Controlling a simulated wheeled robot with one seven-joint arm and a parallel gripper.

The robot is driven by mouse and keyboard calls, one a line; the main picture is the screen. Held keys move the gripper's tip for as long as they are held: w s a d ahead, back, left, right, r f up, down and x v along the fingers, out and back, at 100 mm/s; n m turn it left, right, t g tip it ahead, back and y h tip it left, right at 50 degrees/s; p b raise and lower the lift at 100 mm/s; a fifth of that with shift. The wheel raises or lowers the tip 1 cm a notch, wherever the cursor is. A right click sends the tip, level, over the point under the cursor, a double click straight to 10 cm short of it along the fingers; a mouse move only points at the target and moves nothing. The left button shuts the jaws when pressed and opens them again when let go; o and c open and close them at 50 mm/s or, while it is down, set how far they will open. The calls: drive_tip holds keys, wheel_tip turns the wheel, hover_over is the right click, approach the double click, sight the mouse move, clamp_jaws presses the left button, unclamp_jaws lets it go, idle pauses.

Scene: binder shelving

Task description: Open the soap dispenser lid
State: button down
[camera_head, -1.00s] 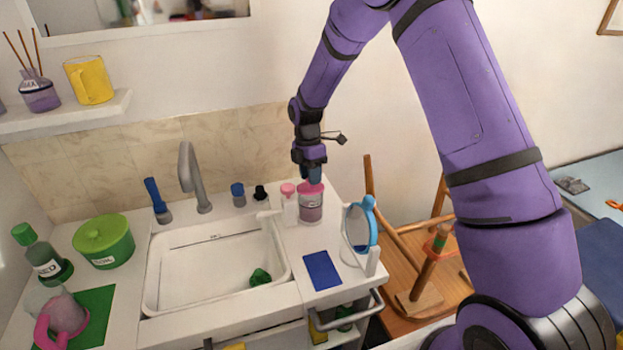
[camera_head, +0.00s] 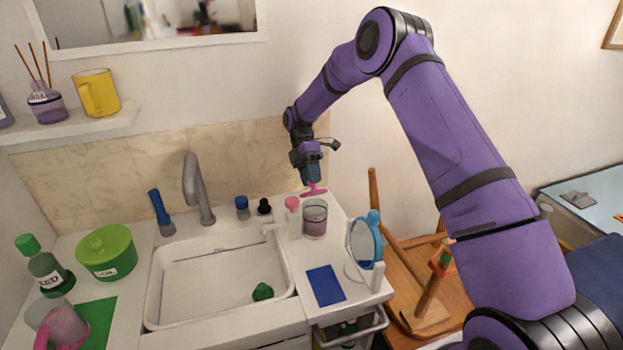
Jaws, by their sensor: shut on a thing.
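My gripper (camera_head: 312,179) is shut on a pink lid (camera_head: 315,191) and holds it in the air. A round container (camera_head: 314,222) with mauve contents stands upright below it on the right part of the counter. Its top is uncovered, and the lid hangs a little above it, apart from its rim. A small white bottle with a pink top (camera_head: 293,216) stands just left of the container. I cannot read a label on either one, so I cannot tell which is called the soap dispenser.
A blue-framed mirror (camera_head: 364,245) stands at right and a blue mat (camera_head: 326,284) lies in front. The sink (camera_head: 225,290) and grey faucet (camera_head: 194,190) are to the left. A green pot (camera_head: 106,254) stands far left. A wooden stool (camera_head: 425,290) is beyond the counter's right edge.

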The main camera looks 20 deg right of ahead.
idle(0.3)
drive_tip(key=c, duration=0.8)
unclamp_jaws()
drive_tip(key=shift+r, duration=0.45)
drive_tip(key=r, duration=0.2)
drive_tip(key=shift+s+r, duration=0.4)
drive_tip(key=s, duration=0.5)
drive_tip(key=s+r, duration=0.1)
drive_tip(key=s, duration=0.9)
drive_tip(key=shift+r, duration=0.15)
